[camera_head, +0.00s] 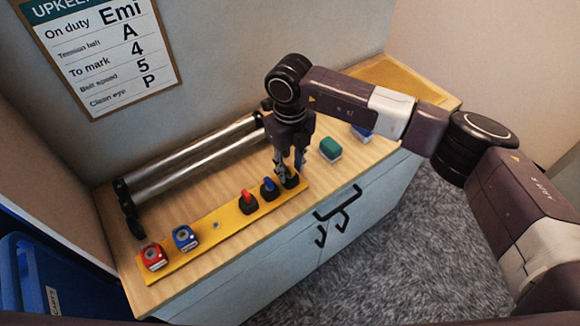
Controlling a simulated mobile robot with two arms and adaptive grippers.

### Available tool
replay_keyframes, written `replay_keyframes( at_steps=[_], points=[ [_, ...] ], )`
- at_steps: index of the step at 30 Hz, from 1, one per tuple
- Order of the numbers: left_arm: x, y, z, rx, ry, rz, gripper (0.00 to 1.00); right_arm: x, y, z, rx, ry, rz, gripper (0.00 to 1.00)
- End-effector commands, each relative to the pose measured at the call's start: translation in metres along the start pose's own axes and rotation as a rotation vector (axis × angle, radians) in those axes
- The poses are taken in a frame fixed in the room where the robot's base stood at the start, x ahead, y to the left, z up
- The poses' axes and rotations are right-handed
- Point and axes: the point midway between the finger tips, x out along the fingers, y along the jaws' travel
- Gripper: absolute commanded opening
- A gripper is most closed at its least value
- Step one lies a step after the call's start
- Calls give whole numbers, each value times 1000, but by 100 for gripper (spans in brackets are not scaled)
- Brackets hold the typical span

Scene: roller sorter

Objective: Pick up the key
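My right gripper (289,170) points down at the far end of the yellow strip on the bench. Its fingers are over a small dark piece (291,182), and I cannot tell whether they touch it. Two similar black pieces stand in line on the strip, one with a red top (249,201) and one with a blue top (269,188). I cannot make out for certain which piece is the key; the one under my gripper is partly hidden. My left gripper is not in view.
The yellow strip (216,238) also bears a red block (152,257) and a blue block (185,237). Behind it lie metal rollers (195,158). A green-topped block (330,149) and another blue block (362,133) sit to the right.

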Motion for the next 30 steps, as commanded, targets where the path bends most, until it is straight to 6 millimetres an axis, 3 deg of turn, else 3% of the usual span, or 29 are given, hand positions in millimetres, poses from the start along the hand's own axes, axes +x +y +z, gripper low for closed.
replay_keyframes(
  at_steps=[5,14,25,30],
  points=[
    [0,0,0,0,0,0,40,1,0,0,0,0,-1,29],
    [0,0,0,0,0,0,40,0,0,0,0,0,-1,0],
    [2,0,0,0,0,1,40,-2,0,1,0,-1,-1,0],
    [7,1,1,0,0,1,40,-15,-1,1,1,-3,-2,0]
  ],
)
